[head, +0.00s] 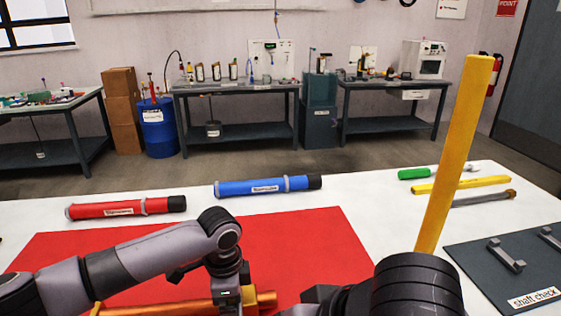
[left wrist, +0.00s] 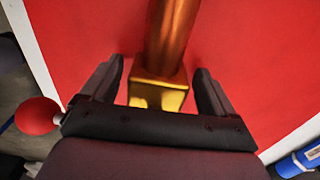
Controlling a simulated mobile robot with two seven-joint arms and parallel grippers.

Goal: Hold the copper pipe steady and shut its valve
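The copper pipe (head: 195,304) lies low over the red mat (head: 300,245) at the bottom of the head view, partly hidden by my left arm. In the left wrist view the pipe (left wrist: 170,35) runs between the fingers of my left gripper (left wrist: 158,85) and meets a square brass block (left wrist: 157,94). Gaps show on both sides, so the gripper is open around it. A red ball (left wrist: 38,115) on a pale stem is beside the gripper; whether it belongs to the valve is unclear. My right arm is at the bottom right of the head view; its fingers cannot be made out.
A yellow bar (head: 455,150) stands tilted behind my right wrist; its lower end is hidden. Red (head: 125,207) and blue (head: 268,187) tubes lie behind the mat. A green-handled tool (head: 418,173), another yellow bar (head: 460,185) and a dark board (head: 500,235) are at right.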

